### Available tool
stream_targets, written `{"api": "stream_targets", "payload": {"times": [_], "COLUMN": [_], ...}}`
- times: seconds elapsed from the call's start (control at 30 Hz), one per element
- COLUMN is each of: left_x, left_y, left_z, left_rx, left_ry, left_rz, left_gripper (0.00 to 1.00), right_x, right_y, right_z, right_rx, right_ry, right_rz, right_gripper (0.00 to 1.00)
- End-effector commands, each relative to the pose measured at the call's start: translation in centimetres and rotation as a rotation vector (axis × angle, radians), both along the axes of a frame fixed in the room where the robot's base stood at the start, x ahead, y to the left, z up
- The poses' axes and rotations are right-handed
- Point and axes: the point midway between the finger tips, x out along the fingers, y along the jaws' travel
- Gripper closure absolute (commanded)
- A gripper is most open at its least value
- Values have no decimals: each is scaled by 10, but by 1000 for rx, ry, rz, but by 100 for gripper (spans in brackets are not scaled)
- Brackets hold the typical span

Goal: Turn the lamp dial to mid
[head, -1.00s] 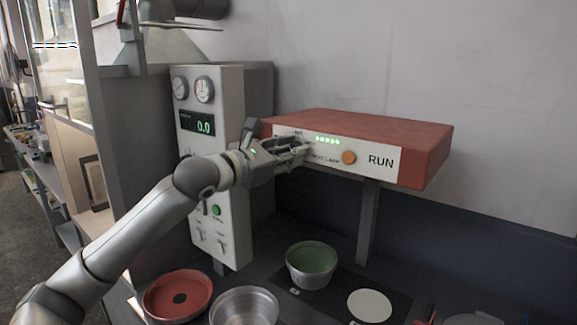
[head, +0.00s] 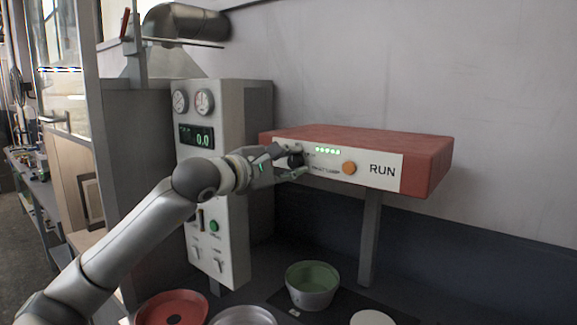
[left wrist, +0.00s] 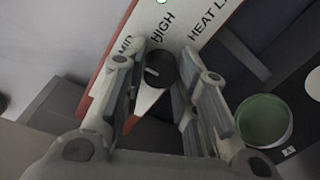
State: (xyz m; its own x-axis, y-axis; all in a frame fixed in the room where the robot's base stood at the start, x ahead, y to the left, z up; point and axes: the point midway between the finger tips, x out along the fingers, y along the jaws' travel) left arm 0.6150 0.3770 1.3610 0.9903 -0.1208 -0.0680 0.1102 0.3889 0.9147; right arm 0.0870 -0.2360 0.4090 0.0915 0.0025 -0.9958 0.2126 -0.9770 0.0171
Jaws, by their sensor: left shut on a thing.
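The red lamp unit (head: 360,143) has a white front panel with a "RUN" label. Its dark lamp dial (head: 296,159) is partly hidden by my left gripper (head: 298,160). In the left wrist view the round black dial (left wrist: 161,69) sits between the two fingers of my left gripper (left wrist: 158,82), which is shut on it. A small pale mark shows on the dial's left side. The labels "MID" (left wrist: 123,46), "HIGH" (left wrist: 162,27) and "HEAT LA..." are beside it. I cannot tell which label the mark points at. My right gripper is not in view.
An orange button (head: 348,168) and green lights (head: 328,151) are on the lamp panel. A grey control box (head: 224,240) with gauges stands left. Below are a green-lined pan (head: 313,292), a red pan (head: 172,309) and a metal pan (head: 243,316).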

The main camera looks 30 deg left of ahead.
Motion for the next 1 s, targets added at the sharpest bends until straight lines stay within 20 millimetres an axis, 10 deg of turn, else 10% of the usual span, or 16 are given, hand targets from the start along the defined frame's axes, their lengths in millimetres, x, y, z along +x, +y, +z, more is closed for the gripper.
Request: {"api": "stream_targets", "payload": {"times": [0.6, 0.63, 0.7, 1.0], "left_x": [0, 0, 0, 0], "left_y": [0, 0, 0, 0], "left_z": [1, 1, 1, 0], "left_rx": [42, 42, 42, 41], "left_ry": [-5, -5, -4, -4], "left_rz": [-1, -1, -1, 0], "left_gripper": [96, 70, 61, 49], "right_x": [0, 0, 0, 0], "right_y": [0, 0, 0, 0], "right_z": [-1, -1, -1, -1], "right_rx": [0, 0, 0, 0], "right_ry": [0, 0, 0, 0], "right_rz": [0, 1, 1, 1], "right_gripper": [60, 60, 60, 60]}}
